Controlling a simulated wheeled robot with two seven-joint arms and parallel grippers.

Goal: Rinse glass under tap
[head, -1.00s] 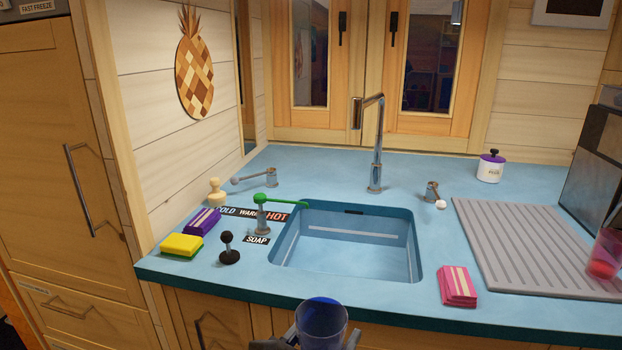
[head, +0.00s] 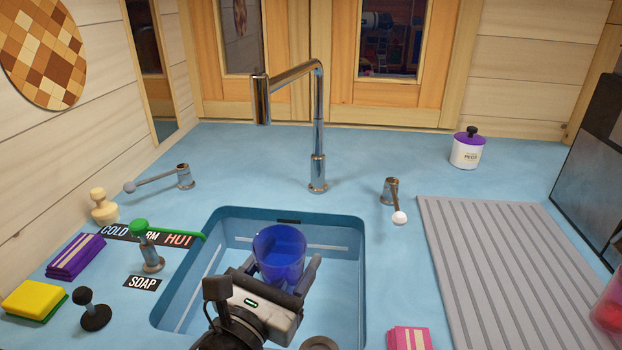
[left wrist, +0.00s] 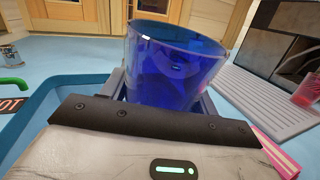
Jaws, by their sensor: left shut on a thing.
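A blue see-through glass (head: 279,254) is upright between the fingers of my left gripper (head: 283,278), which is shut on it. The glass is over the blue sink basin (head: 190,290), in its right middle part. No water shows at the spout. My right gripper does not show.
Lever handles stand left (head: 183,177) and right (head: 391,190) of the tap. A grey drying rack (head: 490,260) and a pink cloth (head: 409,338) are right.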

